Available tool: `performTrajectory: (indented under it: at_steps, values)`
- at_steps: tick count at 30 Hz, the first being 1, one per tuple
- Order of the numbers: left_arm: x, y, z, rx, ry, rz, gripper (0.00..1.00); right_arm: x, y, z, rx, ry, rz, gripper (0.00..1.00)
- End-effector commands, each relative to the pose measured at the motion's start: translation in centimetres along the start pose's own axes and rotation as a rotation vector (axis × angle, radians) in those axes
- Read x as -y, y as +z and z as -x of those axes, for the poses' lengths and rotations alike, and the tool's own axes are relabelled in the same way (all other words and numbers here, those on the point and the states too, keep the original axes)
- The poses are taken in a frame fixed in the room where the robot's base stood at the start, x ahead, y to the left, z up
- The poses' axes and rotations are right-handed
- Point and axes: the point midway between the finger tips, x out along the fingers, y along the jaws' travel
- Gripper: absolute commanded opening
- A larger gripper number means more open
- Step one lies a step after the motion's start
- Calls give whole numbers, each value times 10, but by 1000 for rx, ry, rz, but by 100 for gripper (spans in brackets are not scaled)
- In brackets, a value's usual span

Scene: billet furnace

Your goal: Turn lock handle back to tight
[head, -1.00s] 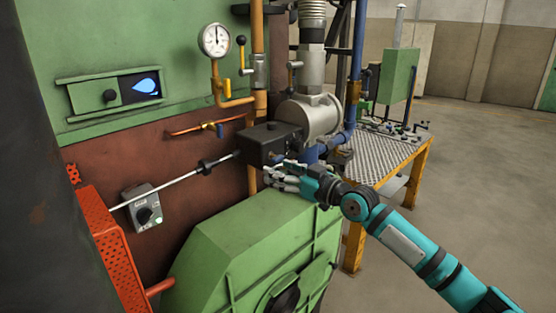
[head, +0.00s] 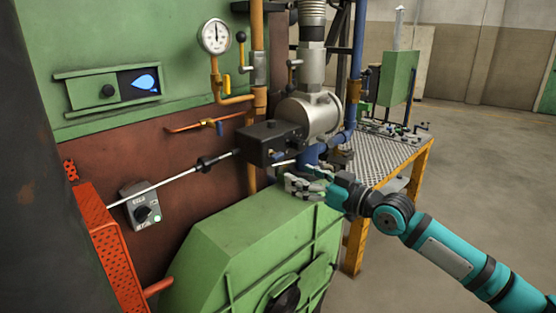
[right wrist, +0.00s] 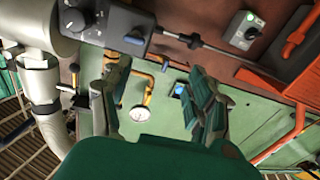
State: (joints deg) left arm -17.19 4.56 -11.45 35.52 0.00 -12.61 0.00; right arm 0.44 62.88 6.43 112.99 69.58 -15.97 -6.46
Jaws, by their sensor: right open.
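A dark box (head: 268,140) sits on the metal rod in front of the grey cylindrical housing. A small blue-ended handle (head: 278,155) shows on its lower front, with a short pale bar beside it; this looks like the lock handle, but its exact setting is too small to tell. My right gripper (head: 292,183) is open and empty, just below and right of the box, apart from the handle. In the right wrist view the box (right wrist: 112,22) is at the top, and the open fingers (right wrist: 160,98) have nothing between them. My left gripper is out of view.
A green angular casing (head: 240,235) stands right below my right gripper. A pressure gauge (head: 215,37), orange pipes and a blue pipe are close by. A switch box (head: 141,206) and red perforated guard (head: 105,245) are at left. Open floor (head: 485,190) lies at right.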

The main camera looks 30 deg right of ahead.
Motion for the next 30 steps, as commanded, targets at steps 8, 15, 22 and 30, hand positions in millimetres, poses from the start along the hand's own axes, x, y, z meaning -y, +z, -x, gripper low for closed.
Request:
performTrajectory:
  at_steps: [8, 15, 22, 30]
  values:
    - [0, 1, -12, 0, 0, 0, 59, 2, 3, 20, 3, -1, 0, 60]
    - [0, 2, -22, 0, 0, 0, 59, 4, 3, 36, 3, -2, 2, 60]
    - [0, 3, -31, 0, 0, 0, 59, 4, 2, 52, 1, -2, -2, 60]
    - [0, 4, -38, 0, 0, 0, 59, 5, 0, 66, 1, -2, 1, 60]
